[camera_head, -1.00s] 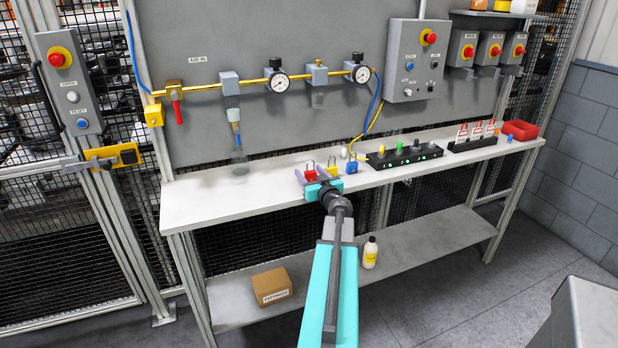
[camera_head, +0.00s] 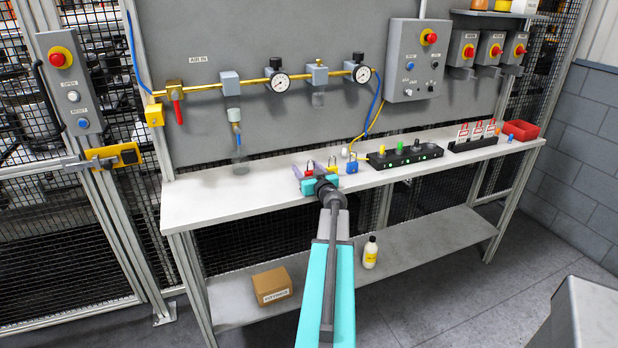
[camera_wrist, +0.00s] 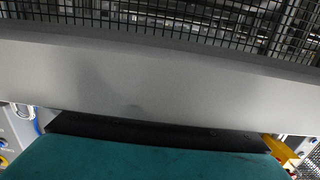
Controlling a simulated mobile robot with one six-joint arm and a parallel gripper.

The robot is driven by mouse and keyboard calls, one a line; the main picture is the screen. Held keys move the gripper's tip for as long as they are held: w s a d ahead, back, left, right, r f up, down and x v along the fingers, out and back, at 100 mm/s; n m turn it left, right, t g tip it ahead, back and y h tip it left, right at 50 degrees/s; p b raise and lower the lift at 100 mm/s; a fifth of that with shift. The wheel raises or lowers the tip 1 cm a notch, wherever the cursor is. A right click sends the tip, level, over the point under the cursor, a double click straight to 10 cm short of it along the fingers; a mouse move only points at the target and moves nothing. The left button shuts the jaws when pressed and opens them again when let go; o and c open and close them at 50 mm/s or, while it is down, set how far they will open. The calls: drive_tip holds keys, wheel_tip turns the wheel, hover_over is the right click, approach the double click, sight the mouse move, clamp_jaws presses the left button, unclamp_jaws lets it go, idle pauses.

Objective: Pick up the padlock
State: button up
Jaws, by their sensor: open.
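Three padlocks stand in a row on the bench in the head view: a red padlock (camera_head: 309,169), a yellow padlock (camera_head: 332,168) and a blue padlock (camera_head: 352,168). My gripper (camera_head: 314,170) is open, low at the front of the bench. Its pale purple fingers point away from me, with the red padlock seen between them. I cannot tell whether either finger touches it. My gripper's body hides part of the area below the padlocks. The wrist view shows the teal gripper body and a grey panel, but no padlock.
The white bench (camera_head: 205,203) is clear on its left. A black block with lit buttons (camera_head: 404,156) stands right of the padlocks. A tag rack (camera_head: 473,144) and a red bin (camera_head: 520,131) are farther right. Gauges and an air line hang on the panel behind. A box (camera_head: 272,286) sits below.

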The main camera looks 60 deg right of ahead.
drive_tip(key=c, duration=1.2)
drive_tip(key=shift+r, duration=0.1)
wheel_tip(320, 180, up, 3)
drive_tip(key=shift+r+p, duration=0.15)
drive_tip(key=shift+p, duration=0.25)
drive_tip(key=v, duration=0.4)
drive_tip(key=p+v, duration=0.1)
drive_tip(key=v, duration=0.4)
drive_tip(key=p+v, duration=0.1)
drive_tip(key=v, duration=0.3)
drive_tip(key=shift+s+a+r, duration=0.15)
drive_tip(key=shift+s+r, duration=0.05)
drive_tip(key=shift+r, duration=0.2)
drive_tip(key=p, duration=0.2)
drive_tip(key=shift+s+a+p, duration=0.1)
drive_tip(key=shift+p, duration=0.3)
drive_tip(key=p+v, duration=0.1)
drive_tip(key=p, duration=0.7)
drive_tip(key=shift+s+a+r, duration=0.1)
drive_tip(key=shift+s+a, duration=0.1)
drive_tip(key=shift+s, duration=0.05)
